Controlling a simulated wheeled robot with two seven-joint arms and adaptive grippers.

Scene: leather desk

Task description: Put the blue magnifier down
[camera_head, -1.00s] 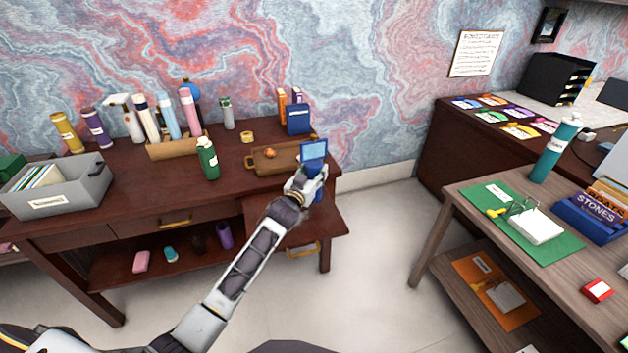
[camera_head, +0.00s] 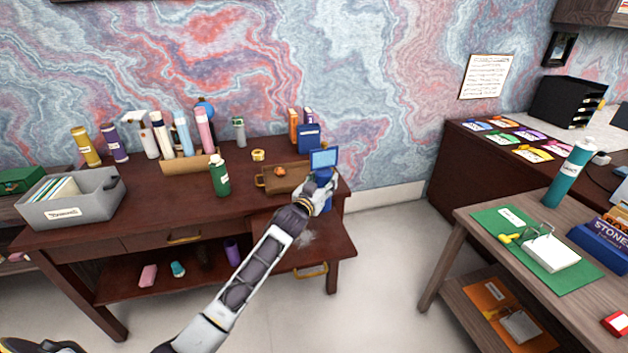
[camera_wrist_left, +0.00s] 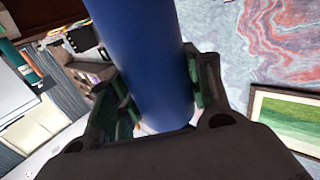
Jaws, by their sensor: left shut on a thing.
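The blue magnifier (camera_head: 324,159) has a rectangular head with a pale blue pane and a thick blue handle. It stands roughly upright at the right end of the dark red-brown desk (camera_head: 112,222). My left gripper (camera_head: 322,192) is shut on its handle. In the left wrist view the blue handle of the magnifier (camera_wrist_left: 145,60) lies between the two green-padded fingers of my left gripper (camera_wrist_left: 155,95). My right gripper is in neither view.
A brown tray (camera_head: 266,184) lies just left of the magnifier. A blue box (camera_head: 308,138) stands behind it. A green bottle (camera_head: 219,176) and a grey bin (camera_head: 75,208) are further left. A wooden table (camera_head: 462,222) with a green mat stands at right, across open floor.

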